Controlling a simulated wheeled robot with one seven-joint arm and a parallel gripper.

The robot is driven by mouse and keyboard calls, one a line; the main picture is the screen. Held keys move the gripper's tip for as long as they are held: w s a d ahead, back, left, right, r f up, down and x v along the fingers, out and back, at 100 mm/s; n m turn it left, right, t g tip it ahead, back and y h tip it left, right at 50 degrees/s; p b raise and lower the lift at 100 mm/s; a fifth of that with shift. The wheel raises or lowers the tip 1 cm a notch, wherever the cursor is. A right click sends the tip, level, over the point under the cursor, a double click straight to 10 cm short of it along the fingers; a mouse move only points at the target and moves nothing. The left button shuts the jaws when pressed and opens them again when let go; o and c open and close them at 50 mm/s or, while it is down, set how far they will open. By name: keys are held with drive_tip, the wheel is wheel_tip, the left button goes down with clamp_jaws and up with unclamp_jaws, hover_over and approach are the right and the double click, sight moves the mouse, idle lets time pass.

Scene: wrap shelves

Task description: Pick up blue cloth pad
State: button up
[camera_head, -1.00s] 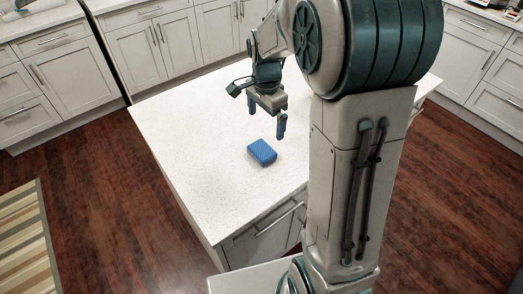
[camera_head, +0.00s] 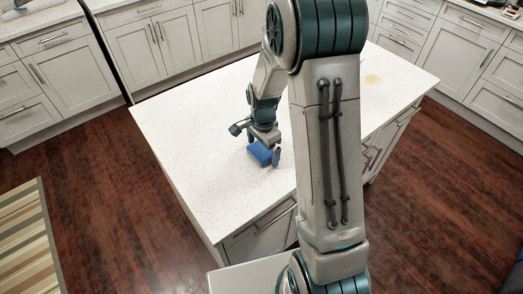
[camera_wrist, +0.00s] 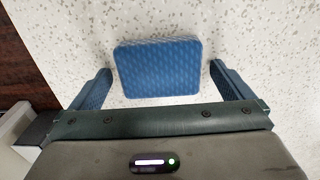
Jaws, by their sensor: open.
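The blue cloth pad (camera_head: 259,153) lies flat on the white speckled countertop of the island, near its front edge. In the wrist view the pad (camera_wrist: 158,67) is a rounded blue block with a quilted texture. My gripper (camera_head: 264,155) is over the pad, pointing down. In the wrist view its two blue fingers stand open (camera_wrist: 163,88), one to the left and one to the right of the pad, with a gap on each side. Neither finger appears to touch it. In the head view the gripper covers part of the pad.
The white island top (camera_head: 195,140) is clear around the pad. Cabinets (camera_head: 160,45) line the back, and a striped rug (camera_head: 28,240) lies on the wooden floor at left.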

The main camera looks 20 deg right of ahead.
drive_tip(key=c, duration=1)
drive_tip(key=shift+r, duration=0.45)
drive_tip(key=r, duration=0.1)
drive_tip(key=r+b, duration=0.1)
drive_tip(key=r, duration=0.1)
drive_tip(key=shift+w+d+r, duration=0.15)
drive_tip(key=shift+d+r, duration=0.05)
drive_tip(key=shift+d, duration=0.05)
drive_tip(key=w+d+r+b, duration=0.2)
drive_tip(key=w+d+r, duration=0.2)
drive_tip(key=d, duration=0.6)
wheel_tip(320, 180, up, 3)
drive_tip(key=shift+d+f, duration=0.15)
drive_tip(key=shift+d, duration=0.05)
